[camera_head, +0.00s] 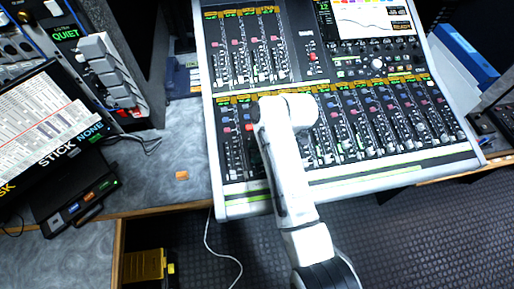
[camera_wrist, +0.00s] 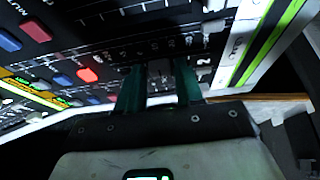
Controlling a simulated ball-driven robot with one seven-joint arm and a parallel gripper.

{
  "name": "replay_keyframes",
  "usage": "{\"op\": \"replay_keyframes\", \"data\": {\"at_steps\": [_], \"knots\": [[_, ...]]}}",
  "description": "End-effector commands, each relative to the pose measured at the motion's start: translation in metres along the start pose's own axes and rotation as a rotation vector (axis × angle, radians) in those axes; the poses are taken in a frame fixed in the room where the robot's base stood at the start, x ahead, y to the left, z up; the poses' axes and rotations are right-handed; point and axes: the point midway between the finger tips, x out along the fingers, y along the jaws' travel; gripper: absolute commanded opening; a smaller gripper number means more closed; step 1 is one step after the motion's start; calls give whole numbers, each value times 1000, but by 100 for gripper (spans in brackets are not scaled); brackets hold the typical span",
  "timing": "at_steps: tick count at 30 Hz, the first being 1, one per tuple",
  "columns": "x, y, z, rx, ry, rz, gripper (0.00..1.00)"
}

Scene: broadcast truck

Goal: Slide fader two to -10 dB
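The mixing console (camera_head: 216,150) has a lower bank of several vertical faders; the leftmost strips lie beside and under my white arm. Fader two's cap is not clearly visible in the head view, where my arm covers that area. In the wrist view, my gripper (camera_wrist: 159,88) has its two dark green fingers apart, pointing down at the console's fader panel (camera_wrist: 110,58). Dark slots and small markings show around the fingertips. A pale shape shows between the fingers; I cannot tell whether it is a fader cap or whether the fingers touch it.
Red and blue buttons (camera_wrist: 88,75) are left of the fingers in the wrist view. A green-striped console edge (camera_wrist: 265,40) is on the right. In the head view, an orange block (camera_head: 181,175) lies on the grey desk, and a yellow case (camera_head: 144,266) is below.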

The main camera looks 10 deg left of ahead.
Motion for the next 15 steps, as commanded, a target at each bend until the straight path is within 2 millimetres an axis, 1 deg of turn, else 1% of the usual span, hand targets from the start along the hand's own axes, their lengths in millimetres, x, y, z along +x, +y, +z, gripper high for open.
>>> {"op": "replay_keyframes", "data": {"at_steps": [5, 8, 11, 15], "knots": [[-1, 0, 0, 0, 0, 0, 36], [-8, 1, 0, -1, 0, 3, 36], [-23, 1, 0, -1, 0, 4, 36], [-50, 1, 1, 0, 0, 5, 36]]}}
